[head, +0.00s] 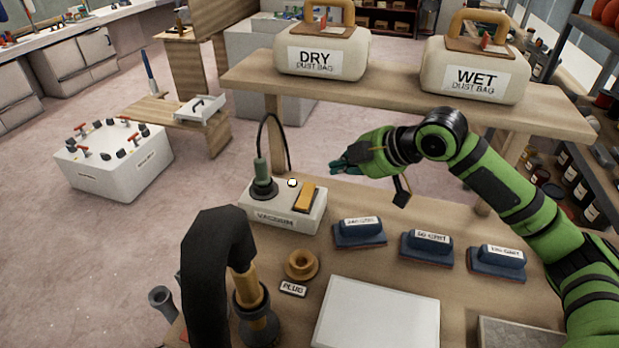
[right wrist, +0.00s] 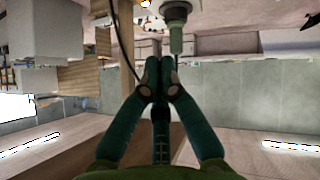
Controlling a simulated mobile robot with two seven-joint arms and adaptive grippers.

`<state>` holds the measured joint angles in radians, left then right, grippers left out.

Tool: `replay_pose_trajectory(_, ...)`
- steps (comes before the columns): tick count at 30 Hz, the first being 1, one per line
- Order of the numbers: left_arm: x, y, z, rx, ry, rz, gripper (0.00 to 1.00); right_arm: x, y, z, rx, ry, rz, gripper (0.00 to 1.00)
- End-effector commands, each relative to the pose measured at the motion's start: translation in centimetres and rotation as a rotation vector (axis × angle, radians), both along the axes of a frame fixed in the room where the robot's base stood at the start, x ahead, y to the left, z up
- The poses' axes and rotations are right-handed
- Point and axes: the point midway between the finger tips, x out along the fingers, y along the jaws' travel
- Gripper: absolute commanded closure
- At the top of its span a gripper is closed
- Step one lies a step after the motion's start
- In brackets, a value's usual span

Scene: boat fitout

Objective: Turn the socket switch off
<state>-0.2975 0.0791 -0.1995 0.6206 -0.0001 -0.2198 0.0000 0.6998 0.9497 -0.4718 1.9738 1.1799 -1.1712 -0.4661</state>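The white socket box labelled VACUUM (head: 272,219) stands on the wooden bench. Its orange rocker switch (head: 306,197) is on the right of its top; I cannot tell which way it is tipped. A small bright white round light (head: 292,182) shows behind the switch. A green plug (head: 262,172) with a black cord stands in the socket on the left; it also shows in the right wrist view (right wrist: 176,40). My right gripper (head: 338,166) is in the air behind and right of the box, apart from the switch. In the right wrist view its fingertips (right wrist: 161,65) meet, with nothing seen between them. My left gripper is out of view.
A black hose (head: 210,265) rises at the front left. Several blue sanding blocks (head: 359,231) lie right of the box. An orange ring (head: 301,264) and a PLUG label (head: 293,289) lie before it. DRY (head: 321,68) and WET (head: 476,92) dust bags sit on the raised shelf.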

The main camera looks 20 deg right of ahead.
Motion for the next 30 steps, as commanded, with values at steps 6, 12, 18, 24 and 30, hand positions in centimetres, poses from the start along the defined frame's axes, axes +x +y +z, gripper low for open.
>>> replay_pose_trajectory(6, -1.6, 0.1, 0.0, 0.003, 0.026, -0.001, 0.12, 0.1, 0.1, -0.1, 0.001, 0.001, 0.0, 1.0)
replay_pose_trajectory(12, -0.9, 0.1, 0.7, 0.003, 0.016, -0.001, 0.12, 1.5, 1.2, -1.4, 0.004, 0.002, 0.001, 1.0)
replay_pose_trajectory(18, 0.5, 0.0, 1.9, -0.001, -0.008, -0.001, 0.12, 4.2, 3.0, -4.1, 0.005, 0.004, 0.0, 1.0)
replay_pose_trajectory(24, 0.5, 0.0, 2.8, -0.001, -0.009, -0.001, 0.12, 6.5, 4.4, -7.0, 0.001, 0.006, -0.002, 1.0)
replay_pose_trajectory(30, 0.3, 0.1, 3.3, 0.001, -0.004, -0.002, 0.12, 7.2, 3.7, -9.5, 0.0, 0.003, -0.001, 1.0)
